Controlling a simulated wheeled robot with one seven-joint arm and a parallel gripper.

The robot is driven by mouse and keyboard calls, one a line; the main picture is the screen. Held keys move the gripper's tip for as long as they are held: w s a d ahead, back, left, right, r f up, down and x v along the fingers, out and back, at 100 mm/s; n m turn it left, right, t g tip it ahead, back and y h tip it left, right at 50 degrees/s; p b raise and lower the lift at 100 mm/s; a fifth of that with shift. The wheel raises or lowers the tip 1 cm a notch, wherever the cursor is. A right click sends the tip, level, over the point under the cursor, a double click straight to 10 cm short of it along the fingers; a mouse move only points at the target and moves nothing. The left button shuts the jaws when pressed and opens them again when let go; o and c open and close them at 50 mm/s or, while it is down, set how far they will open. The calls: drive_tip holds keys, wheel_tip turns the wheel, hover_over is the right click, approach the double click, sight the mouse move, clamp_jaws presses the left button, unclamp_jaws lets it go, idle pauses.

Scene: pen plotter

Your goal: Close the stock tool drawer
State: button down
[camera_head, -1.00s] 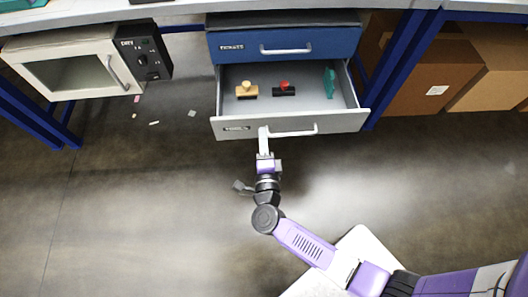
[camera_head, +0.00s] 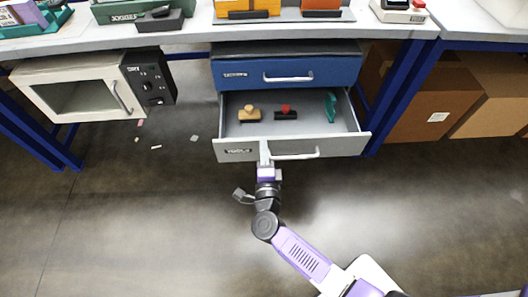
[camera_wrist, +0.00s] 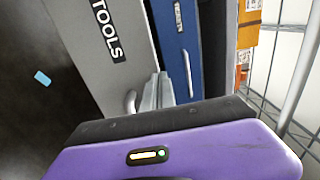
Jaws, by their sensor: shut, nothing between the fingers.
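The grey drawer (camera_head: 235,149), labelled TOOLS in the wrist view (camera_wrist: 85,45), stands pulled out below a shut blue drawer (camera_head: 285,72). Its long handle (camera_head: 297,156) runs across the front. My gripper (camera_head: 265,150) is shut and empty, at the drawer front by the left end of the handle. In the wrist view its fingers (camera_wrist: 158,92) point at the drawer front beside the handle (camera_wrist: 130,101); I cannot tell whether they touch.
Inside the drawer lie a wooden stamp (camera_head: 249,115), a red-knobbed black piece (camera_head: 286,113) and a teal tool (camera_head: 330,107). A microwave-like oven (camera_head: 70,90) is at left, cardboard boxes (camera_head: 420,105) at right. Small scraps lie on the floor at left.

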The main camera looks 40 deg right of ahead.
drive_tip(key=b+x, duration=0.5)
drive_tip(key=x, duration=1.4)
drive_tip(key=shift+d, duration=0.2)
drive_tip(key=shift+w, duration=0.1)
